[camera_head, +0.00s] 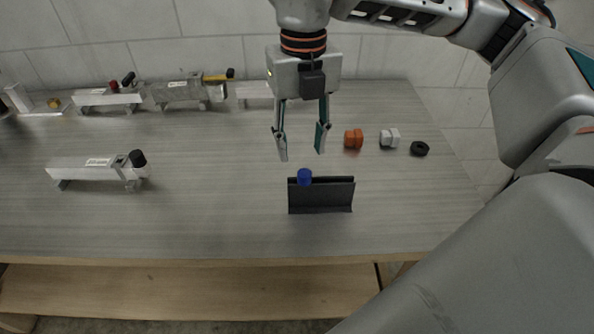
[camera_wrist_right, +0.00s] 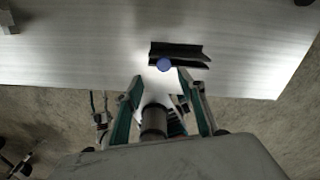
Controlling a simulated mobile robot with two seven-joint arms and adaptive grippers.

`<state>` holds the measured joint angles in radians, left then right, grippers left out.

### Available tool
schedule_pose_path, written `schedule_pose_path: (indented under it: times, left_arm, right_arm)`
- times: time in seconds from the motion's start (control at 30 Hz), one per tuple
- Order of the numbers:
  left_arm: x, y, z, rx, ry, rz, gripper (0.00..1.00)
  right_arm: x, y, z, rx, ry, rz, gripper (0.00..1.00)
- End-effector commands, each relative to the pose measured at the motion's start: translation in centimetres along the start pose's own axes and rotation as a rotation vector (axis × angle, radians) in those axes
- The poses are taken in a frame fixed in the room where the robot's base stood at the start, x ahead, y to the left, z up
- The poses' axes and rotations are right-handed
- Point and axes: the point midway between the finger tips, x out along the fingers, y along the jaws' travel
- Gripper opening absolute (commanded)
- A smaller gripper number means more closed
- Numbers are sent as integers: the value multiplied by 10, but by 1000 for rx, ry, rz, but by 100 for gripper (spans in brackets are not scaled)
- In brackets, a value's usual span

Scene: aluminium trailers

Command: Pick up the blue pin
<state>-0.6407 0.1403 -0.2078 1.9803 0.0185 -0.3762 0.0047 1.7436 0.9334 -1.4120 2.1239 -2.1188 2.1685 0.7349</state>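The blue pin (camera_head: 304,177) sits at the top of a dark grey holder (camera_head: 322,197) on the table, towards its left end. In the right wrist view the blue pin (camera_wrist_right: 164,65) shows as a round blue top against the dark holder (camera_wrist_right: 190,50). My right gripper (camera_head: 302,152) is open and empty, pointing down, with its fingertips above and apart from the pin. In the wrist view its two fingers (camera_wrist_right: 160,80) are spread on either side of the pin's line. My left gripper is not in view.
An orange piece (camera_head: 353,139), a white piece (camera_head: 390,138) and a black ring (camera_head: 419,149) lie to the right. An aluminium trailer (camera_head: 95,170) with a black knob stands at the left. Several more trailers (camera_head: 188,92) line the back by the wall.

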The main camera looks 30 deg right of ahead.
Motion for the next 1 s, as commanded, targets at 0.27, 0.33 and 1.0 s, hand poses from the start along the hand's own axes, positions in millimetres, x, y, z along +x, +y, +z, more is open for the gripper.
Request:
schedule_pose_path:
  times: [0.27, 0.33, 1.0]
  left_arm:
    - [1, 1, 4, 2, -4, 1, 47]
    - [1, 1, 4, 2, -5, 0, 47]
    - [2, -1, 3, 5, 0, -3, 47]
  right_arm:
    - [24, -5, 1, 15, -5, -11, 40]
    - [30, -5, 1, 13, -5, -10, 40]
    - [76, -8, 2, 12, -8, -8, 29]
